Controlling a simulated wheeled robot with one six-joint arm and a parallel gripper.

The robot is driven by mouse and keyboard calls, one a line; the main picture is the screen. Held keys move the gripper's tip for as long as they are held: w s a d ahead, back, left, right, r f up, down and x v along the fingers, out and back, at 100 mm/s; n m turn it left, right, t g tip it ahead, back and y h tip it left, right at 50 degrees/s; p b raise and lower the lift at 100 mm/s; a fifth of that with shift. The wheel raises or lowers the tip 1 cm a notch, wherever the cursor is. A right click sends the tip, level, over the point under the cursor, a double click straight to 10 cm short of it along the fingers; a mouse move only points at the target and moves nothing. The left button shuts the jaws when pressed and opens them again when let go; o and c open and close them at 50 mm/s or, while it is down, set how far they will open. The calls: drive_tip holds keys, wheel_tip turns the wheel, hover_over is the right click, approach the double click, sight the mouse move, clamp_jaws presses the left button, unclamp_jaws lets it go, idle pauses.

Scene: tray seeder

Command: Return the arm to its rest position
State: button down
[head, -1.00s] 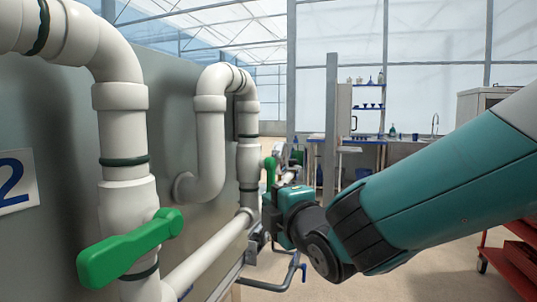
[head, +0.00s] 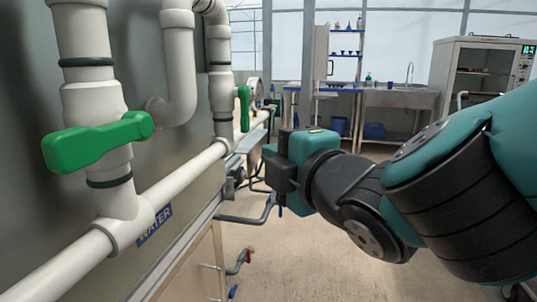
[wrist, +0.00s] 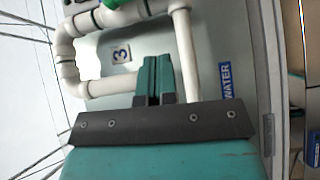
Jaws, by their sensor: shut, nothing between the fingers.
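My arm (head: 450,200) reaches in from the right of the head view, bent at its wrist joints. My gripper (head: 277,170) is in the middle of that view, to the right of the pipe panel, with a visible gap between it and the green valve handles. In the wrist view its two teal fingers (wrist: 154,74) are together and hold nothing. Behind them the wrist view shows white pipe and the panel.
A near green valve handle (head: 98,142) and a far one (head: 244,108) sit on white pipes at the left. A WATER label (head: 155,225) is below. A sink bench (head: 398,98) and a glass-fronted cabinet (head: 480,75) stand behind. The floor (head: 300,262) below my gripper is clear.

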drive_tip(key=s+d+f+m+g+h, duration=0.4)
drive_tip(key=s+d+f+m+g, duration=0.3)
drive_tip(key=d+f+m+g, duration=0.45)
drive_tip(key=s+f+m+g, duration=0.1)
drive_tip(key=s+m+g, duration=0.3)
drive_tip(key=s, duration=0.5)
wheel_tip(320, 180, up, 24)
drive_tip(key=s+p, duration=0.1)
drive_tip(key=p, duration=2.3)
drive_tip(key=shift+d+m, duration=0.4)
drive_tip(key=shift+m, duration=0.05)
